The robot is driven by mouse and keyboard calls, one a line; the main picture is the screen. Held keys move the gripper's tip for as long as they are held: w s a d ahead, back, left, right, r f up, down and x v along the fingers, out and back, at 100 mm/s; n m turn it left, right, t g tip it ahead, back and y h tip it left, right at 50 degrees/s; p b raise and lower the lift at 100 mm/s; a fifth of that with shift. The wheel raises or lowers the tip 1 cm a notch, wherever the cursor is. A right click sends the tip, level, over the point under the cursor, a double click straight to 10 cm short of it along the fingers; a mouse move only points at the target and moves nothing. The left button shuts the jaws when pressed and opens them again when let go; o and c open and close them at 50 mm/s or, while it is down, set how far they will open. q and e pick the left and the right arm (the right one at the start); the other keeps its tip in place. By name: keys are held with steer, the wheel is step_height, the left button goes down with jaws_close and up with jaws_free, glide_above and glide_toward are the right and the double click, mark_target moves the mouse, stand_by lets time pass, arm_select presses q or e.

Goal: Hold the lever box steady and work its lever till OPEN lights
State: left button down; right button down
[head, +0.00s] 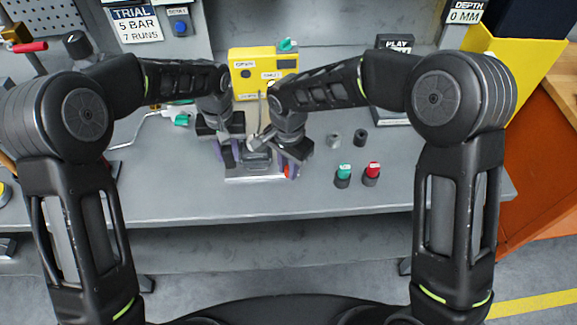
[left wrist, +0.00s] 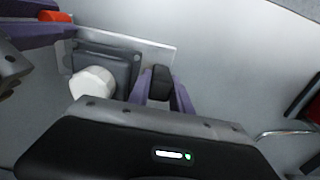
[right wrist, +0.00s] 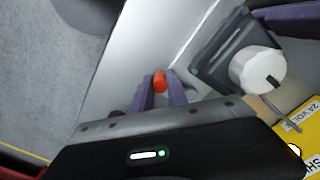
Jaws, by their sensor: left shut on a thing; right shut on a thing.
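The lever box is a dark grey housing (head: 257,160) with a white round cap (left wrist: 92,82) on a pale base plate (head: 250,180) on the bench. My left gripper (head: 228,155) is at its left side, and its purple fingers are shut on a black upright part (left wrist: 160,82) beside the housing. My right gripper (head: 290,163) is at its right side, shut on the red-orange lever end (right wrist: 160,82), which also shows in the left wrist view (left wrist: 55,16). The lever's shaft is mostly hidden. No lit OPEN lamp can be made out.
A yellow panel box (head: 264,70) stands behind the lever box, with a cable running down from it. A green-topped piece (head: 343,176) and a red-topped piece (head: 372,174) stand to the right, with two small cylinders (head: 360,137) behind them. The bench front is clear.

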steer(key=shift+d+n, duration=0.15)
steer(key=shift+n, duration=0.15)
stand_by(0.8)
steer(key=d+n, duration=0.1)
steer(key=n, duration=0.2)
steer(key=shift+w+d, duration=0.15)
steer(key=shift+d, duration=0.2)
steer(key=d+n, duration=0.1)
steer(key=w+n, duration=0.1)
steer(key=n, duration=0.1)
steer(key=shift+d+n, duration=0.3)
steer(key=shift+d, duration=0.1)
steer(key=n, duration=0.1)
steer(key=w+d+n, duration=0.1)
steer(key=n, duration=0.1)
steer(key=w+n, duration=0.1)
steer(key=shift+d+n, duration=0.3)
steer(key=shift+w+d+n, duration=0.15)
steer(key=shift+w+n, duration=0.25)
steer(key=shift+n, duration=0.45)
steer(key=shift+w+d+n, duration=0.15)
steer(key=shift+w+n, duration=0.25)
steer(key=shift+n, duration=0.45)
steer(key=c, duration=1.6)
jaws_free()
